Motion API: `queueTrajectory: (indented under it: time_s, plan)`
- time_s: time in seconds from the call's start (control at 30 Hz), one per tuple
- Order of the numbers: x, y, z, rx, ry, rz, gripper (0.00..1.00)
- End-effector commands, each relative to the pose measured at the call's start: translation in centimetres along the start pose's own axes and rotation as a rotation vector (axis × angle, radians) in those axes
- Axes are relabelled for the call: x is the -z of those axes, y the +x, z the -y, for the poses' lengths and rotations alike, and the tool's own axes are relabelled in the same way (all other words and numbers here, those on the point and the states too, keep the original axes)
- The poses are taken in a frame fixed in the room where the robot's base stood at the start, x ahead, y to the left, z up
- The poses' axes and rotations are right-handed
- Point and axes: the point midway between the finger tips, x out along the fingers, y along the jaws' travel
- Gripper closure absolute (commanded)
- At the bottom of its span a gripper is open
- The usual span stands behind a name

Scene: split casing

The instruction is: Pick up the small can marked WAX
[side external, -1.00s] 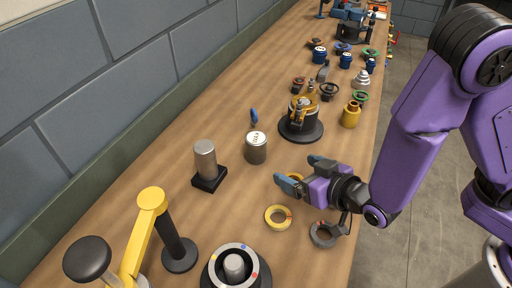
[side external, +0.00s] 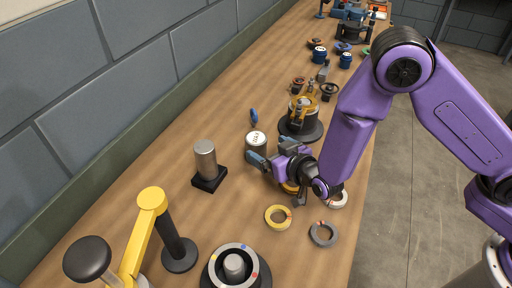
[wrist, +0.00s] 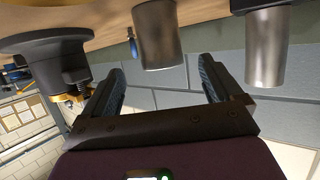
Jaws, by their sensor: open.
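The small can (side external: 256,140) is a grey metal cylinder with a white top bearing dark lettering too small to read surely. It stands upright on the wooden bench. My gripper (side external: 271,151) is open and low over the bench, its fingers pointing toward the can. One blue-grey finger hides part of the can's lower side in the side view. In the wrist view the can (wrist: 158,38) appears ahead of the gap between the two fingers (wrist: 162,82), beyond the fingertips. Nothing is between the fingers, and I see no contact.
A grey cylinder on a black base (side external: 206,162) stands left of the can. A black round fixture with yellow parts (side external: 300,128) stands behind it to the right. A blue-handled item (side external: 253,116) is just behind the can. Loose rings, including a yellow one (side external: 278,217), lie in front.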

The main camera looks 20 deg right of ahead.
Motion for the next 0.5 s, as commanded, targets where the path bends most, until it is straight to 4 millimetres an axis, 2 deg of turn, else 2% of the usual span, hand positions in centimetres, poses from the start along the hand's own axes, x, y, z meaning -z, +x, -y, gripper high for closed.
queueTrajectory:
  time_s: [0.17, 0.5]
  plan:
    - [0.0, 1.1, 0.0, -0.001, 0.002, -0.001, 0.07]
    - [-0.2, 5.0, 0.1, 0.000, 0.001, 0.000, 0.07]
